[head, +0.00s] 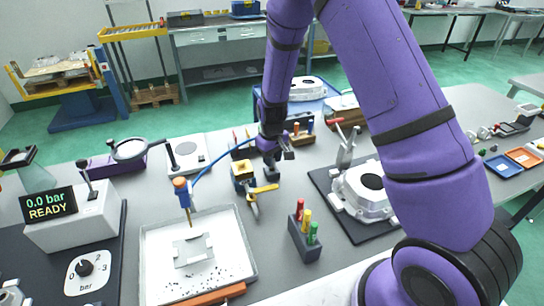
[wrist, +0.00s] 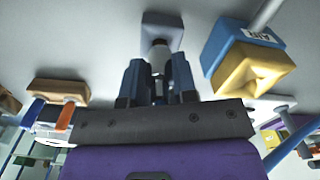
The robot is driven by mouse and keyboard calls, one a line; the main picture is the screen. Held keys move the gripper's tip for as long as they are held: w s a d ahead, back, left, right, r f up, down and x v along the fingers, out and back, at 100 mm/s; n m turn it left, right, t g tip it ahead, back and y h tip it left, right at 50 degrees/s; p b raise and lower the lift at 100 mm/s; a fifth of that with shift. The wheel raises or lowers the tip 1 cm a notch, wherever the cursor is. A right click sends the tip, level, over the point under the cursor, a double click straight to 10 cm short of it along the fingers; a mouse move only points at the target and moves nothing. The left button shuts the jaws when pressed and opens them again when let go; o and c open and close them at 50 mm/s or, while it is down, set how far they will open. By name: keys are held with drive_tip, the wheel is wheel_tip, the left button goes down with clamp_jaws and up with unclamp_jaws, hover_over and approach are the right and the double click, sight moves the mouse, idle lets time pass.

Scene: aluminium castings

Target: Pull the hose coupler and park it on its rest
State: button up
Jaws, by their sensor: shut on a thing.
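My gripper (head: 272,158) is over the middle of the bench, pointing down. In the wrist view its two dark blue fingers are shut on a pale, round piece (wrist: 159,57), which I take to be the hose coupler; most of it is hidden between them. A grey square block (wrist: 162,32), probably the rest, lies just beyond the coupler. I cannot tell whether coupler and block touch. The blue hose (head: 214,163) runs from the orange-and-blue nozzle (head: 182,190) up towards the gripper.
The blue and yellow AIR block (wrist: 240,55) stands close beside the gripper, with a yellow lever (head: 264,188) in front. A white tray (head: 150,275), a marker holder (head: 304,242) and a casting on a dark mat (head: 325,180) surround it. The pressure display (head: 48,204) reads 0.0 bar READY.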

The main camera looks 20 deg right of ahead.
drive_tip(key=shift+f, duration=0.8)
drive_tip(key=o, duration=1)
wheel_tip(320, 180, up, 11)
drive_tip(key=shift+f, duration=0.1)
